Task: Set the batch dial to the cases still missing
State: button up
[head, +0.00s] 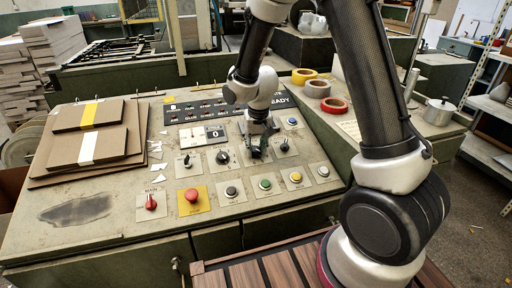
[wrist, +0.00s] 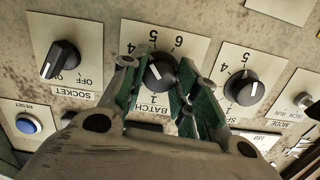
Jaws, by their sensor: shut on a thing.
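The batch dial is a black knob (wrist: 160,72) on a white plate marked BATCH, with the figures 5, 6 and 1 legible around it in the wrist view. My gripper (wrist: 158,84) has its green-padded fingers on either side of this knob and is shut on it. A white mark shows on the knob, but I cannot tell which figure it points to. In the head view my gripper (head: 257,148) covers the dial on the sloping panel.
The socket knob (wrist: 64,58) and speed dial (wrist: 243,88) flank the batch dial closely. A red mushroom button (head: 191,195) and several push buttons lie nearer the panel's front edge. Greyboard stacks with a yellow band (head: 90,114) and a white band (head: 87,147) rest on the left.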

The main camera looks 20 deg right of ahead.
jog(key=n, duration=0.6)
jog(key=shift+h, duration=0.4)
jog(key=n, duration=0.5)
jog(key=shift+t, duration=0.3)
jog(key=shift+n, duration=0.4)
jog(key=o, duration=1)
jog(key=shift+r, duration=0.1)
notch_tip(320, 180, up, 12)
jog(key=s+a, duration=0.1)
jog(key=s, duration=0.1)
